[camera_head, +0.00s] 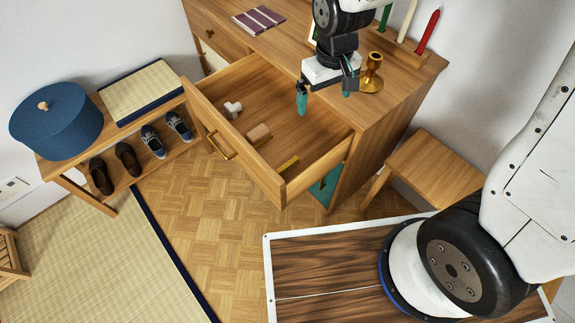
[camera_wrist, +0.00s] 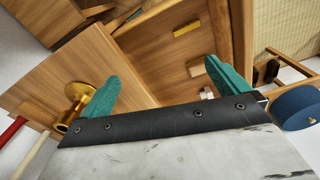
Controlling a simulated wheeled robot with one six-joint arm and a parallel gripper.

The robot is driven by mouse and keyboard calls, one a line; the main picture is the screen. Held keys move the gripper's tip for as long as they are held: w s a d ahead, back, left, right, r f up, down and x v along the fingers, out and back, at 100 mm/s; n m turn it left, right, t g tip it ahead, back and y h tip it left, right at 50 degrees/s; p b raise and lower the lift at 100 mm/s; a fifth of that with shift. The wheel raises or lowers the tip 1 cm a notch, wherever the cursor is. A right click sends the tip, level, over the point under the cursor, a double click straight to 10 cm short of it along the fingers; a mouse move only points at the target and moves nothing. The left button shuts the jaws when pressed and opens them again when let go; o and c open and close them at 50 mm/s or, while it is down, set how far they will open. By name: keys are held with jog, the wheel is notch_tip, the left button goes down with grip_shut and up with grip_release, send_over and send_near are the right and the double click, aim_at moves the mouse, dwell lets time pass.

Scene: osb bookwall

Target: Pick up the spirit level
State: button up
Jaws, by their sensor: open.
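The spirit level, seemingly the small yellow bar (camera_head: 288,165), lies in the open drawer (camera_head: 229,147) near its front right corner. It also shows in the wrist view (camera_wrist: 187,29), beyond my fingertips. My gripper (camera_head: 325,94) is open with teal fingers apart and nothing between them. It hangs above the right side of the drawer, near the cabinet top's edge, well apart from the yellow bar. In the wrist view my gripper (camera_wrist: 163,82) shows both fingers.
The drawer also holds a wooden block (camera_head: 258,133) and a white fitting (camera_head: 232,109). A brass candlestick (camera_head: 373,74) stands on the cabinet top close to my gripper, with candles (camera_head: 428,31) behind. A stool (camera_head: 437,170) stands right of the cabinet. Parquet floor before the drawer is clear.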

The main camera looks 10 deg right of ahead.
jog(key=w+a+f+n, duration=0.1)
jog(key=a+f, duration=0.3)
jog(key=f, duration=0.5)
jog(key=n, duration=0.2)
send_over(288, 164)
jog(key=shift+g, duration=0.3)
notch_tip(288, 164, down, 11)
jog(key=shift+s+r, duration=0.1)
jog(key=shift+s, duration=0.05)
jog(key=shift+a+f, duration=0.1)
jog(key=shift+f, duration=3.9)
jog(key=c, duration=1)
